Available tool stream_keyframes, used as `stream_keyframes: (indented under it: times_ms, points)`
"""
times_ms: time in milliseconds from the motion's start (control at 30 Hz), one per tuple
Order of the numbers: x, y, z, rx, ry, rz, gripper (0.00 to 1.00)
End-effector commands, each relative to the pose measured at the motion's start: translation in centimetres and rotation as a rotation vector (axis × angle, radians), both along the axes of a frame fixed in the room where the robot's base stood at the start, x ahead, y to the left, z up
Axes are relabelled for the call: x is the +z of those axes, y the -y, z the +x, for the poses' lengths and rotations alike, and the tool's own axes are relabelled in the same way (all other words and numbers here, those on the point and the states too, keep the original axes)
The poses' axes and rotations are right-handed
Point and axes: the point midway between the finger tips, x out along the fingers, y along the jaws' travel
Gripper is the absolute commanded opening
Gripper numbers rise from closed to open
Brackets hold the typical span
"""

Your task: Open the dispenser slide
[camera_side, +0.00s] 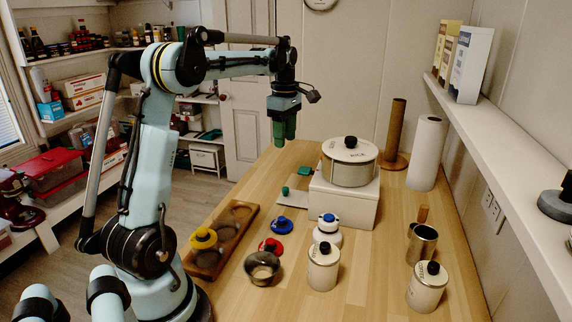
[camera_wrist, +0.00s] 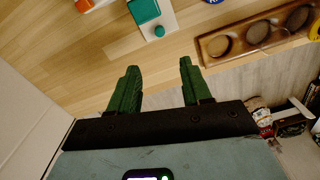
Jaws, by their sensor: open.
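In the wrist view the green block (camera_wrist: 144,11) and the round knob (camera_wrist: 159,31) show at the top, with the knob nearer my fingers. My gripper (camera_side: 284,139) points down, above the counter's far left part. In the wrist view my gripper (camera_wrist: 158,67) has its green fingers apart, with nothing between them.
The white box (camera_side: 343,204) bears a large lidded pot (camera_side: 348,165). A wooden tray with round wells (camera_side: 217,240) lies at the counter's left edge.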

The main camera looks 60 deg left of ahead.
Motion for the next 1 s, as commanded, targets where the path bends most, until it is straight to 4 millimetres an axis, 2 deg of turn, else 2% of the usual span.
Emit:
stream_keyframes:
  times_ms: [100,467,800,1000]
  points:
    - [-2.0,0.1,0.0,-0.004,0.002,0.001,0.48]
    - [-5.1,0.1,0.0,-0.007,0.002,0.002,0.48]
    - [-11.1,0.2,0.0,-0.008,0.003,0.003,0.48]
    - [-13.9,0.2,0.0,-0.008,0.004,0.004,0.48]
